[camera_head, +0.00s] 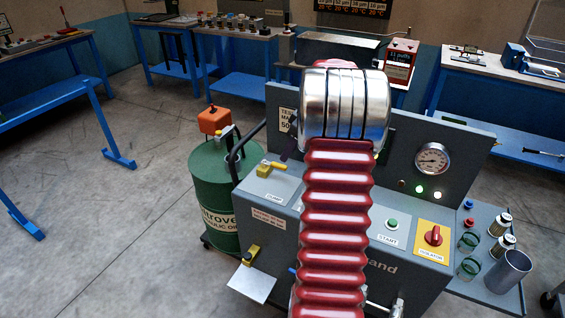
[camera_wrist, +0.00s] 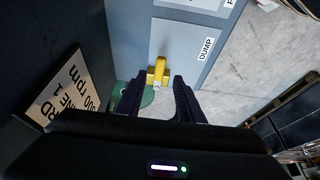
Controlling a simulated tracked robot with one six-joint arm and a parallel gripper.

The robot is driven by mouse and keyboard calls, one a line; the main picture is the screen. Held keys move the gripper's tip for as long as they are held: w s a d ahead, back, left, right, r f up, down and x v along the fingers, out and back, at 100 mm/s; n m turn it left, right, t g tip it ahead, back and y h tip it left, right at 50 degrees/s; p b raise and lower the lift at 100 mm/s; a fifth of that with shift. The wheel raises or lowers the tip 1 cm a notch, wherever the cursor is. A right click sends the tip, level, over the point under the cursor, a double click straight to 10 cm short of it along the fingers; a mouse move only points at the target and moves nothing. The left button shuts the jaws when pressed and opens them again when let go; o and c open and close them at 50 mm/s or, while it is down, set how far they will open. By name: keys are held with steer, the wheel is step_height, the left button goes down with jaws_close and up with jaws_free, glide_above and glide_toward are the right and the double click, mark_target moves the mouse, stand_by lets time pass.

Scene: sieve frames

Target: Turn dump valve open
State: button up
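The dump valve has a yellow lever (camera_head: 272,166) on the left end of the grey console's top, beside a DUMP label. In the wrist view the yellow lever (camera_wrist: 159,71) stands on a light plate labelled DUMP, just ahead of and between my fingertips. My gripper (camera_wrist: 158,84) is open, with a dark finger on each side and clear space between them. I cannot tell whether a finger touches the lever. In the head view my arm hides most of my gripper.
A green oil drum (camera_head: 210,190) stands left of the console. The console also carries a pressure gauge (camera_head: 432,160), a green start button (camera_head: 393,223) and a red isolator knob (camera_head: 433,236). A side shelf (camera_head: 487,282) at right holds cylinders.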

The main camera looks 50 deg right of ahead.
mark_target(282, 165)
steer(key=shift+x, duration=3.1)
steer(key=shift+c, duration=0.3)
jaws_close()
steer(key=shift+a, duration=0.3)
steer(key=shift+d, duration=0.3)
